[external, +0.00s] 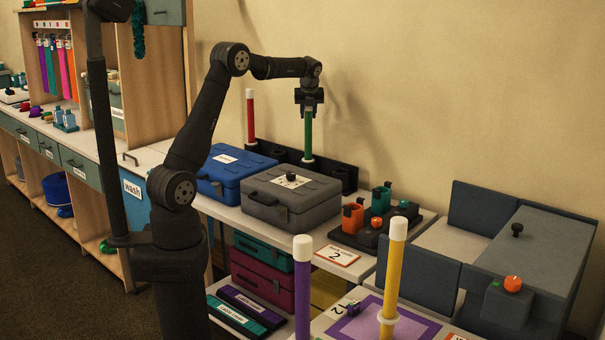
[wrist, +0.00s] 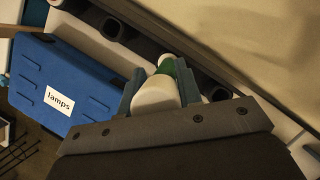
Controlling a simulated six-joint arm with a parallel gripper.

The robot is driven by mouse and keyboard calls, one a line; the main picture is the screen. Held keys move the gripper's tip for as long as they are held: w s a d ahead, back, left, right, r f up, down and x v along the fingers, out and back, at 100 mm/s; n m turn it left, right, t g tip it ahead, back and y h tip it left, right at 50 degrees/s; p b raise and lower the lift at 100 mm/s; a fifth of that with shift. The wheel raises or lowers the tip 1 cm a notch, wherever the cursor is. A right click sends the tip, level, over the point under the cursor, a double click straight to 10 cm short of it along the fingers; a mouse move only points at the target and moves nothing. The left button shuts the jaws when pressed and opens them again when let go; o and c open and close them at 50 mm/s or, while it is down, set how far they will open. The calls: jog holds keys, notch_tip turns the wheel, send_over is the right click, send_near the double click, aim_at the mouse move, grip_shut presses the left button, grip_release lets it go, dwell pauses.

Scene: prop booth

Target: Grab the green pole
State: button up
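The green pole (external: 308,134) stands upright in a dark rack by the back wall, with a white collar at its foot. My gripper (external: 309,100) is right above it, pointing down, and hides its top in the external view. In the wrist view, the pole's white cap (wrist: 157,96) lies between the fingers of my gripper (wrist: 160,88), with a bit of green behind it. The fingers are apart, one on each side of the pole. I cannot tell whether they press on it.
A red pole (external: 250,117) stands left of the green one in the same rack (external: 345,174). A blue case (external: 232,170) marked "lamps" and a grey case (external: 290,204) sit in front. A purple pole (external: 303,290) and a yellow pole (external: 391,280) stand nearer the camera.

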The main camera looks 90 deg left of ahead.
grip_shut()
jog(key=shift+r, duration=0.15)
